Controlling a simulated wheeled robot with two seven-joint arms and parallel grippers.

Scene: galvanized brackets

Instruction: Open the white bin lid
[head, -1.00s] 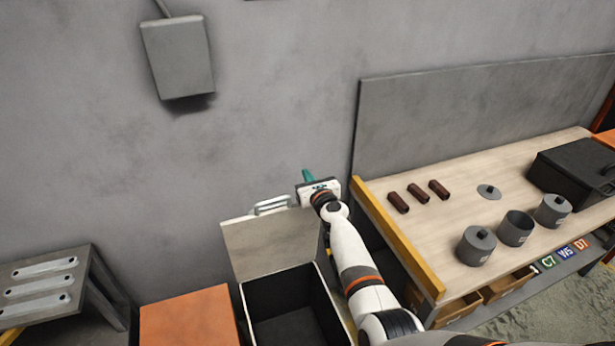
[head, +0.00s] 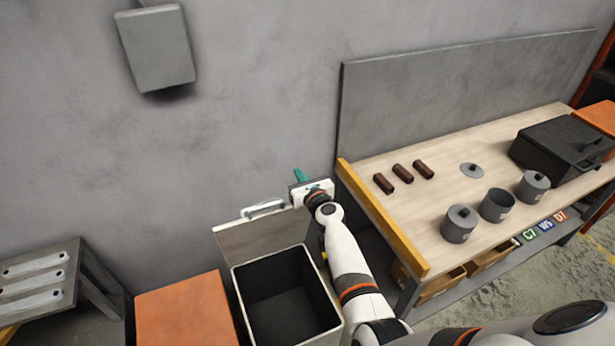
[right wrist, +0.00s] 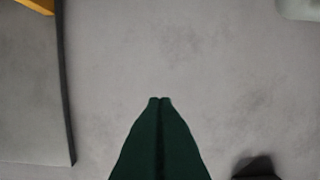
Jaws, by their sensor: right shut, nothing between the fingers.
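The white bin (head: 337,312) stands by the wall with its inside showing dark and empty. Its lid (head: 262,238) is swung up and stands open at the back, toward the wall. The light lid handle (head: 264,209) is at the lid's upper edge. My right gripper (head: 299,175) is just right of the handle, apart from it, with green fingers. In the right wrist view the two green fingers (right wrist: 160,100) are together with nothing between them, facing the grey wall. My left gripper is not in view.
An orange box (head: 185,312) stands left of the bin. A workbench (head: 440,220) with a yellow edge, brown blocks, grey pots and a black case (head: 560,150) is on the right. A sloped rack (head: 45,280) with metal brackets is at far left.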

